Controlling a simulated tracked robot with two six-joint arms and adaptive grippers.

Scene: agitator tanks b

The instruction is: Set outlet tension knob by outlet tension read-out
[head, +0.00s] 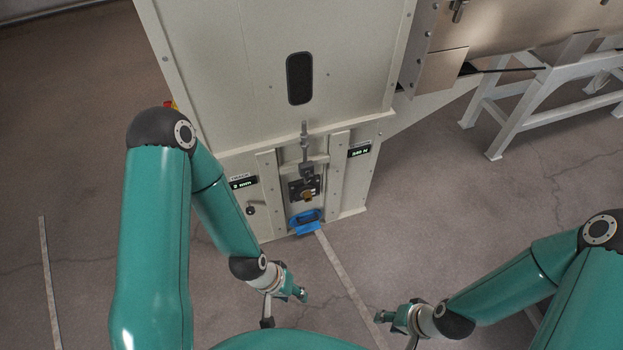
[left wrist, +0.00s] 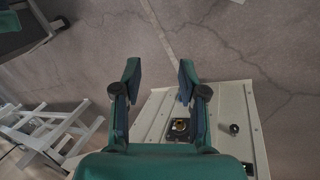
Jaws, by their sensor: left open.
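The right read-out (head: 359,151) on the pale cabinet is lit and seems to show 340 N; its label is too small to read. A brass-coloured knob (head: 307,195) sits in a dark square mount low on the cabinet front, between two vertical rails. It also shows in the left wrist view (left wrist: 180,126), beside the right finger. My left gripper (head: 300,295) is open and empty, apart from the cabinet and low in front of it; its spread fingers show in the left wrist view (left wrist: 158,70). My right gripper (head: 379,317) is further right, apart from the cabinet.
A left read-out (head: 243,183) shows 2 mm, with a small black knob (head: 250,210) below it. A threaded rod (head: 304,140) stands above the brass knob. A blue part (head: 305,222) is below it. A white stand (head: 540,95) is at right. Floor in front is clear.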

